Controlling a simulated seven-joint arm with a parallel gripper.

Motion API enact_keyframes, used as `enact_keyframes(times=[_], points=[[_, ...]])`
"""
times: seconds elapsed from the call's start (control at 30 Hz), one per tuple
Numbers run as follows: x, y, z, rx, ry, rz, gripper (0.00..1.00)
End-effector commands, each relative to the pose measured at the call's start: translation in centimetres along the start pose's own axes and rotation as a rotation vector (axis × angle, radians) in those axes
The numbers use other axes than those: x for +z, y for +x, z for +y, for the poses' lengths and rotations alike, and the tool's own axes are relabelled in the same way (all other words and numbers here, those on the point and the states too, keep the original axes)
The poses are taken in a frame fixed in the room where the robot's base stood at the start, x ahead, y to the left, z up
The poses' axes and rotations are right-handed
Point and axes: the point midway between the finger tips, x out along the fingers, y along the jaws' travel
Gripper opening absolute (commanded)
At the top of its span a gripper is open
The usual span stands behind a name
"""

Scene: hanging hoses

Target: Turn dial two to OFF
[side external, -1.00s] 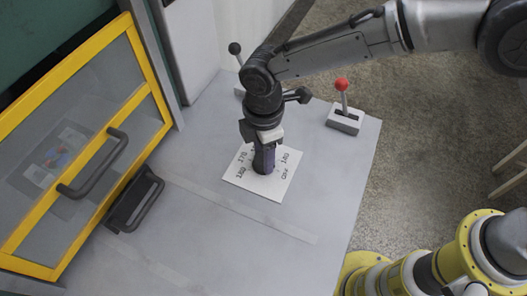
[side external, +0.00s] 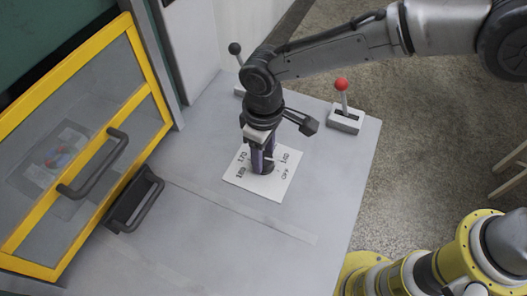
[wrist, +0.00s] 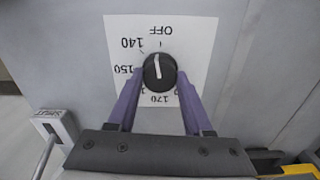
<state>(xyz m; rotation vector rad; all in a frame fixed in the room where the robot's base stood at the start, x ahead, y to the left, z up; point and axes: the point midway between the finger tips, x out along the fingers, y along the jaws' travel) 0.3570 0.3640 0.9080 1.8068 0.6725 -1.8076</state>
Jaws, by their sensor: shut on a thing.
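The dial (wrist: 159,72) is a round black knob with a white pointer line, on a white card (wrist: 185,28) printed with OFF and several numbers. In the wrist view the pointer line runs nearly up and down in the picture, and the OFF label (wrist: 160,30) is just above the knob. My gripper (wrist: 161,75) has its two purple fingers on either side of the knob, shut on it. In the side view my gripper (side external: 263,167) stands upright over the card (side external: 283,165) and hides the knob.
A red-topped lever (side external: 342,85) on a grey base stands at the table's back right. A yellow-framed cabinet door (side external: 80,130) with a dark handle is at left, with a black handled block (side external: 134,200) beside it. The grey table's front (side external: 240,250) is clear.

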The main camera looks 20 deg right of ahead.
Motion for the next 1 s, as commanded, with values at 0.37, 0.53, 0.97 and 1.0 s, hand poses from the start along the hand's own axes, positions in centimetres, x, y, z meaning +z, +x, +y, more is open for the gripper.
enact_keyframes(times=[0.37,0.53,0.97,1.0], points=[[-0.02,-0.16,0.00,0.000,0.174,0.002,0.00],[-0.03,-0.17,0.00,0.000,0.200,0.002,0.00],[-0.04,-0.18,0.00,-0.001,0.207,0.002,0.52],[-0.05,-0.18,0.00,-0.001,0.207,0.002,0.60]])
